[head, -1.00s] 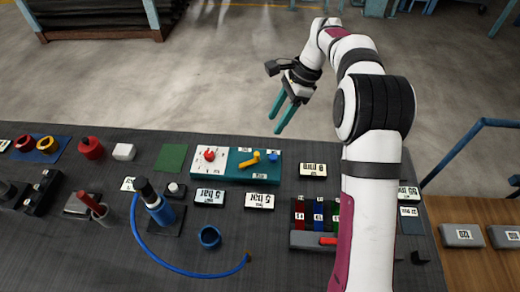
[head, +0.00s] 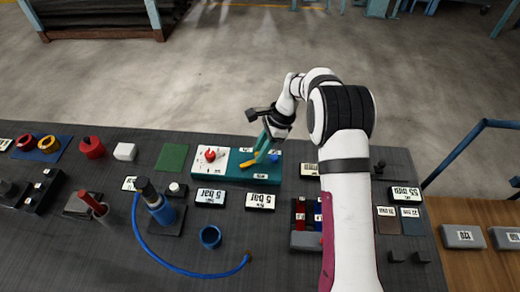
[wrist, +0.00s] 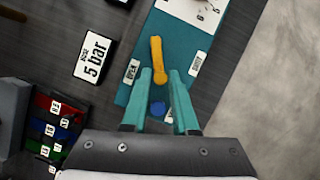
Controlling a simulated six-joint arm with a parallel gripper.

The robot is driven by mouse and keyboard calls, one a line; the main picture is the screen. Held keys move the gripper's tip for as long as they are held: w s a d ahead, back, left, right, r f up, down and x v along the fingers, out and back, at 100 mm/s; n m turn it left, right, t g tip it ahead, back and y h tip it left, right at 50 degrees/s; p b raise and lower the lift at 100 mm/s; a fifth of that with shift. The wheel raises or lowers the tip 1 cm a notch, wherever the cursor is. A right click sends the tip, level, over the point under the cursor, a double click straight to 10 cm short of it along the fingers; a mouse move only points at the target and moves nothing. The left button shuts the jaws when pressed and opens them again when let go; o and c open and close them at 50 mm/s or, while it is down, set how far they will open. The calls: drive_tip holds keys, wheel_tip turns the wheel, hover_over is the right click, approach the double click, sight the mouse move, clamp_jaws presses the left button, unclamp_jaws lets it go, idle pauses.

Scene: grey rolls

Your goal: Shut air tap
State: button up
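The air tap is a yellow lever (head: 250,162) on a teal block (head: 235,179) on the dark bench. In the wrist view the lever (wrist: 156,58) lies roughly along the block, between an "OPEN" label (wrist: 131,72) on the left and a "SHUT" label (wrist: 197,63) on the right. My gripper (head: 262,155) is over the block at the lever. In the wrist view my gripper (wrist: 161,72) has its teal fingers apart, with the lever's near end showing between the tips. I cannot tell whether either finger touches it.
A blue knob (wrist: 157,107) sits on the block close to the lever, seen between my fingers. A blue hose (head: 185,269) curves across the bench.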

clamp_jaws()
drive_tip(key=shift+w, duration=0.1)
drive_tip(key=n, duration=0.1)
drive_tip(key=w+a+n+g, duration=0.1)
drive_tip(key=n, duration=0.1)
drive_tip(key=n+h, duration=0.1)
drive_tip(key=shift+w+a+n+g, duration=0.25)
drive_tip(key=shift+w+n+g, duration=0.05)
drive_tip(key=shift+w+a+n+g+h, duration=0.25)
drive_tip(key=shift+a+n, duration=0.2)
drive_tip(key=shift+n, duration=0.6)
drive_tip(key=shift+w+a+n+g+h, duration=0.15)
drive_tip(key=shift+a+n+g+h, duration=0.2)
drive_tip(key=shift+n, duration=0.7)
drive_tip(key=shift+a, duration=0.15)
drive_tip(key=shift+o, duration=2.3)
unclamp_jaws()
